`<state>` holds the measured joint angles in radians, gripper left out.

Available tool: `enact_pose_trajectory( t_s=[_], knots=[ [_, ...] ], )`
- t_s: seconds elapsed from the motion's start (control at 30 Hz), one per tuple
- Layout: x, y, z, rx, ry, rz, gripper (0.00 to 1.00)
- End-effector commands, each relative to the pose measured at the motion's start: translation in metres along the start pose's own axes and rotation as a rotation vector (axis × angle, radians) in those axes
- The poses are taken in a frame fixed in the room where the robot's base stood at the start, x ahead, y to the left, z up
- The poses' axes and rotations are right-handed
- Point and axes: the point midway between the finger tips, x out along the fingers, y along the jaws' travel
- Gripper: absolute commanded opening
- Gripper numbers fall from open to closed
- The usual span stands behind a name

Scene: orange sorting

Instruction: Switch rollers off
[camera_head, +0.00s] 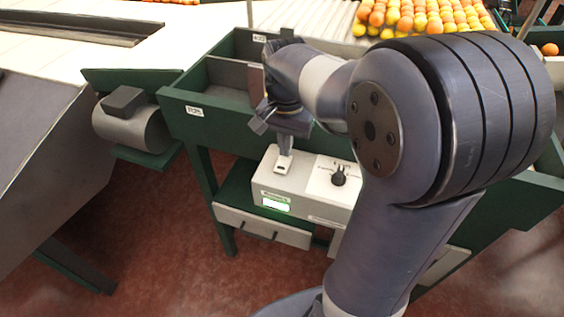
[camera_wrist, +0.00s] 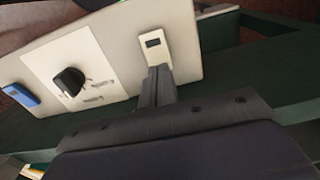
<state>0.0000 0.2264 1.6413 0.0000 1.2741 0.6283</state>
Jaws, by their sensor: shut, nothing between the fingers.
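A pale control box (camera_head: 306,192) sits on a green shelf below the sorting bins. On its top is a switch plate (camera_head: 281,168) with a small dark rocker, which also shows in the wrist view (camera_wrist: 153,43). A black rotary knob (camera_head: 338,177) on a white panel lies to the right of it, and it also shows in the wrist view (camera_wrist: 69,82). My gripper (camera_head: 284,155) is shut and empty, pointing down with its tips at the switch plate. I cannot tell whether the tips touch it. A green-lit display (camera_head: 275,204) is on the box front.
Green-framed bins (camera_head: 215,105) stand behind and left of the box. Rollers (camera_head: 320,22) with many oranges (camera_head: 420,14) lie at the back. A grey motor (camera_head: 130,122) is at the left. A blue part (camera_wrist: 19,97) shows on the box in the wrist view. My arm hides the right side.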

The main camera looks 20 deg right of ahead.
Motion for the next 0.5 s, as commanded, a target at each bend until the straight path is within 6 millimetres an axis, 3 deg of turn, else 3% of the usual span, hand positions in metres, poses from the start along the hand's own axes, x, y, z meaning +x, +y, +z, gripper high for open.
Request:
enact_pose_trajectory(
  t_s=[0.5],
  knots=[
    [0.0086,0.0001,0.0001,0.000,0.000,0.000,0.00]
  ],
)
